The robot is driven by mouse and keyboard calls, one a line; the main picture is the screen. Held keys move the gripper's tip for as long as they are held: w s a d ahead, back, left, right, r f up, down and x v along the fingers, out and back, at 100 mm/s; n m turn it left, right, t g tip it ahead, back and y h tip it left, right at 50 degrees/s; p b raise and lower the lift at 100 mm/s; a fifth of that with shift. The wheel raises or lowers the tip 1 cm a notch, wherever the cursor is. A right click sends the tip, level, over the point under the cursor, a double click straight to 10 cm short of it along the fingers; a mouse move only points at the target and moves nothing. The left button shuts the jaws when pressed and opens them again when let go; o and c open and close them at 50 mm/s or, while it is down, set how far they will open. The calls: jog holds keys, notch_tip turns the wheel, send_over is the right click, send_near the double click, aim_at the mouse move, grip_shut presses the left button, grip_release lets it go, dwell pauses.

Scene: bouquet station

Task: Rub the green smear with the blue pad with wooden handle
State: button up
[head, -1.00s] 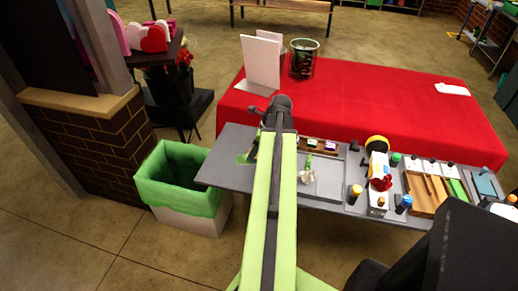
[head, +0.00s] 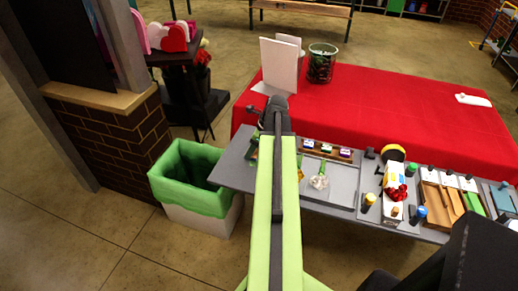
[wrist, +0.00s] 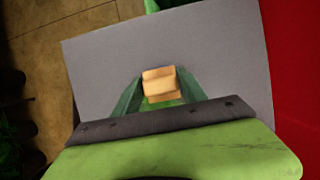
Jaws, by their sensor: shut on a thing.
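In the wrist view, my gripper (wrist: 159,83) is shut on the pale wooden handle (wrist: 158,74), over the grey tabletop (wrist: 105,70). The blue pad itself does not show; it is hidden under the handle. A bright green patch, seemingly the green smear (wrist: 165,103), shows just below the handle, between my fingers. I cannot tell whether the pad touches the table.
A bin with a green liner (head: 190,182) stands left of the grey table. A red-covered table (head: 400,105) adjoins behind, with a white panel (head: 279,64) and a glass vase (head: 321,63). Bottles and wooden trays (head: 440,195) fill the grey table's right part.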

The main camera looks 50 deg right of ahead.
jog(key=shift+w+a, duration=0.15)
jog(key=shift+w, duration=0.3)
jog(key=shift+s+a+f, duration=0.1)
jog(key=shift+s+a, duration=0.2)
jog(key=shift+a, duration=0.45)
jog(key=shift+s+d, duration=0.6)
jog(key=shift+s, duration=1.2)
jog(key=shift+s+d, duration=0.65)
jog(key=shift+s, duration=1.2)
jog(key=shift+s+d, duration=0.6)
jog(key=shift+s, duration=1.2)
jog(key=shift+s+a+f+b, duration=0.1)
jog(key=shift+s+a+b, duration=0.15)
jog(key=shift+a, duration=0.5)
jog(key=shift+w+a, duration=0.25)
jog(key=shift+w, duration=0.75)
jog(key=shift+w+a, duration=0.25)
jog(key=shift+w, duration=0.7)
jog(key=shift+w+a, duration=0.35)
jog(key=shift+w, duration=0.55)
jog(key=shift+w+a, duration=0.3)
jog(key=shift+w, duration=0.55)
jog(key=shift+w+a, duration=0.25)
jog(key=shift+w, duration=0.7)
jog(key=shift+w+a, duration=0.25)
jog(key=shift+w, duration=0.7)
